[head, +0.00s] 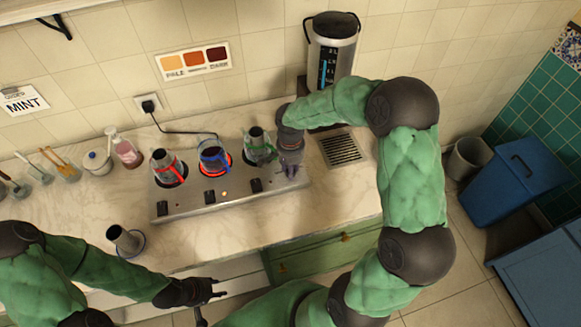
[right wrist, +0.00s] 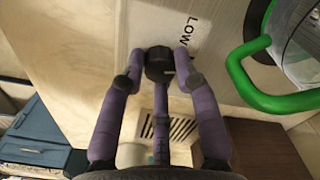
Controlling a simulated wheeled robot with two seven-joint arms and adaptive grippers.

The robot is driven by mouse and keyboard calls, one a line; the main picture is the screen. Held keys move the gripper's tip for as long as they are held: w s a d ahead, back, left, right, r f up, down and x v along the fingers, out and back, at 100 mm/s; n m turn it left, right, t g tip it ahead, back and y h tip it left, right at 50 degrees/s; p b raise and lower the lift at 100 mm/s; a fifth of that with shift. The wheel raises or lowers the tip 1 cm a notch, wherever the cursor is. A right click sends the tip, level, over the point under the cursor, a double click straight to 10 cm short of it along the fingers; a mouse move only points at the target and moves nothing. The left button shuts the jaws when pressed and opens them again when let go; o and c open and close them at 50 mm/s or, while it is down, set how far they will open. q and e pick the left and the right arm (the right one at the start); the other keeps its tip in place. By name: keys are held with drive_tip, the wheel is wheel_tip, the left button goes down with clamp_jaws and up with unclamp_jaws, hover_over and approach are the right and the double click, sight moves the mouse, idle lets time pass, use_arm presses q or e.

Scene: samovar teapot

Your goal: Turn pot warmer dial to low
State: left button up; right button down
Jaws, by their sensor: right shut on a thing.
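The pot warmer (head: 232,200) is a long metal unit on the counter, carrying pots with red (head: 167,165), blue (head: 214,157) and green (head: 259,146) handles. My right gripper (head: 289,170) is at its right end, beside the green-handled pot. In the right wrist view, its purple fingers (right wrist: 160,70) are shut on a black dial (right wrist: 158,62). The word LOW (right wrist: 190,33) is printed beside the dial. The dial's pointer cannot be made out. The gripper hides this dial in the head view. My left gripper (head: 218,288) is empty, fingers apart, before the counter front.
Black knobs (head: 210,197) line the warmer's front, with a small lit lamp. A drain grate (head: 340,149) and a tall urn (head: 332,50) stand right of the warmer. Jars (head: 97,161) are further left.

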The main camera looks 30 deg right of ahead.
drive_tip(key=n+p, duration=0.1)
drive_tip(key=n, duration=0.3)
drive_tip(key=shift+n, duration=0.3)
drive_tip(key=shift+n+p, duration=0.55)
drive_tip(key=shift+n, duration=1.45)
drive_tip(key=c, duration=0.9)
unclamp_jaws()
wheel_tip(320, 180, up, 12)
